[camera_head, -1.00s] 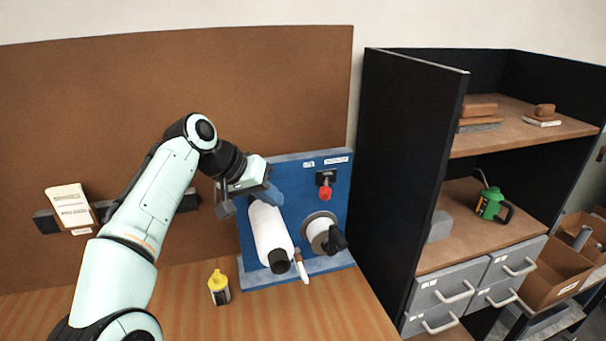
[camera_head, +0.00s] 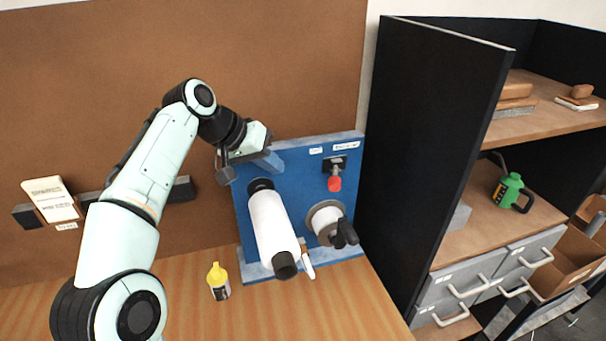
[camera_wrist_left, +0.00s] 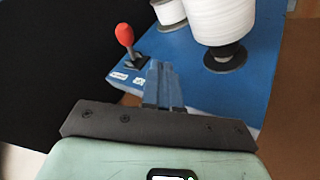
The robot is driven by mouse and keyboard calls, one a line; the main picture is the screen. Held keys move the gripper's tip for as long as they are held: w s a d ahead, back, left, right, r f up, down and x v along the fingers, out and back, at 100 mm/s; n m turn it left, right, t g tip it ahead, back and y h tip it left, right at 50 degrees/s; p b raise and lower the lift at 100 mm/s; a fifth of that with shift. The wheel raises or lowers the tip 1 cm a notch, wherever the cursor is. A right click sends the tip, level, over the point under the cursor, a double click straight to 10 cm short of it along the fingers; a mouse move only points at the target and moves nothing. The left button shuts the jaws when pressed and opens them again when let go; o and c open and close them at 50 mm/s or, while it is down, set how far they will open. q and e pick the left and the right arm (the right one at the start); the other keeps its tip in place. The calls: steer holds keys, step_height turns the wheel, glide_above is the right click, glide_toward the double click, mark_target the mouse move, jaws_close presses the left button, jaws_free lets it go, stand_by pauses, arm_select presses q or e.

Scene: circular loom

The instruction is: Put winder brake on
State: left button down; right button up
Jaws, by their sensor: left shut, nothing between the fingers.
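A blue winder panel (camera_head: 243,222) stands on the wooden bench. A red-knobbed lever (camera_head: 335,183) points down from a black mount at its upper right, below small white labels (camera_head: 346,146); the lever also shows in the left wrist view (camera_wrist_left: 124,35). A large white roll (camera_head: 271,225) and a smaller white spool (camera_head: 323,216) with a black handle (camera_head: 345,234) are on the panel. My left gripper (camera_head: 273,163) is shut and empty by the panel's upper left edge, above the large roll and left of the lever. My right gripper is out of view.
A yellow-topped bottle (camera_head: 218,281) stands on the bench (camera_head: 185,310) left of the panel. A tall black shelf side (camera_head: 430,150) rises close on the right. A white-handled tool (camera_head: 307,262) is at the panel's lower edge.

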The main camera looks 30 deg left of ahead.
mark_target(336, 178)
arm_select(q)
steer(key=w+d+f, duration=0.6)
steer(key=w, duration=0.1)
steer(key=shift+w+d+f, duration=0.15)
steer(key=shift+f, duration=0.2)
